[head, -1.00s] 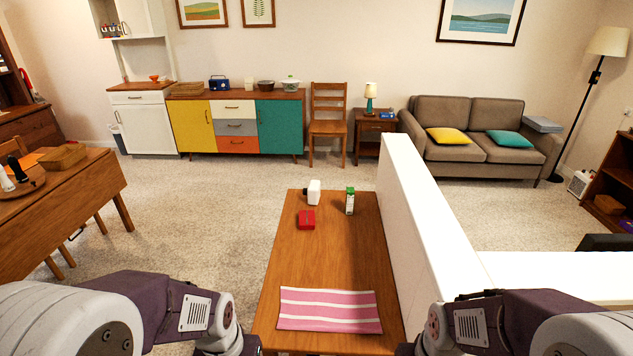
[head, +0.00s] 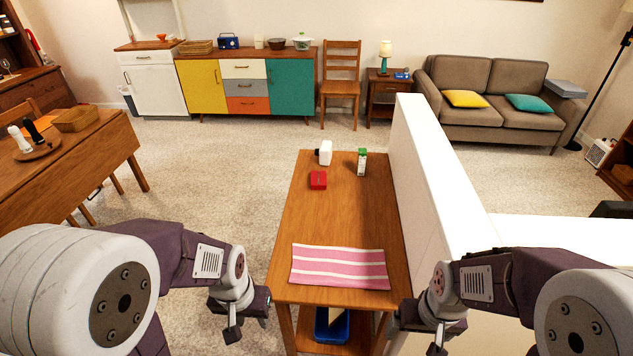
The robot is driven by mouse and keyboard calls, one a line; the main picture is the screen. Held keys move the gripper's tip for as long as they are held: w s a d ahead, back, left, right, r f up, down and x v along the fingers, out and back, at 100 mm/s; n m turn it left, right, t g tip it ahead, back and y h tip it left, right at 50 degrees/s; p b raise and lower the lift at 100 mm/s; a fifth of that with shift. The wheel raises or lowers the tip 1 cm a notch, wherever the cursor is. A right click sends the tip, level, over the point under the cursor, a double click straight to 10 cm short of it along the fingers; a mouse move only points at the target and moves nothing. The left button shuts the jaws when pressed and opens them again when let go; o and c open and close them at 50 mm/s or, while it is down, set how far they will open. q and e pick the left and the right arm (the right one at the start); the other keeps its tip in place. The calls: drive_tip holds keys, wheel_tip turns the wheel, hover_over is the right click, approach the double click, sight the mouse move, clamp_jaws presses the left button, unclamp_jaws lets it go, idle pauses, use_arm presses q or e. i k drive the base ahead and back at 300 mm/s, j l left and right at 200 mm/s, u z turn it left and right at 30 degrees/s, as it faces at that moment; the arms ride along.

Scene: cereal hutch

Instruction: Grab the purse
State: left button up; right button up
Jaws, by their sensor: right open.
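A small red item (head: 318,180), which looks like the purse, lies on the wooden table (head: 345,220) towards its far left side. My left gripper (head: 247,327) hangs beside the table's near left corner, empty, its fingers apart. My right gripper (head: 418,335) is at the near right corner, open, and partly cut off by the lower edge. Both grippers are well short of the red item and touch nothing that I can see.
A white bottle (head: 325,153) and a green-and-white carton (head: 362,162) stand behind the red item. A pink striped cloth (head: 340,267) lies at the table's near end. A blue bin (head: 332,325) sits on the lower shelf. A white low wall (head: 430,170) borders the table's right side.

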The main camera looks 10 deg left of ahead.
sight(318, 177)
drive_tip(key=j, duration=2.05)
drive_tip(key=i+j, duration=0.45)
drive_tip(key=j, duration=0.15)
drive_tip(key=i+j+z, duration=0.1)
drive_tip(key=i+j, duration=0.35)
drive_tip(key=i+l, duration=0.3)
drive_tip(key=i, duration=0.2)
drive_tip(key=i+l, duration=0.3)
drive_tip(key=i, duration=0.15)
drive_tip(key=z, duration=0.05)
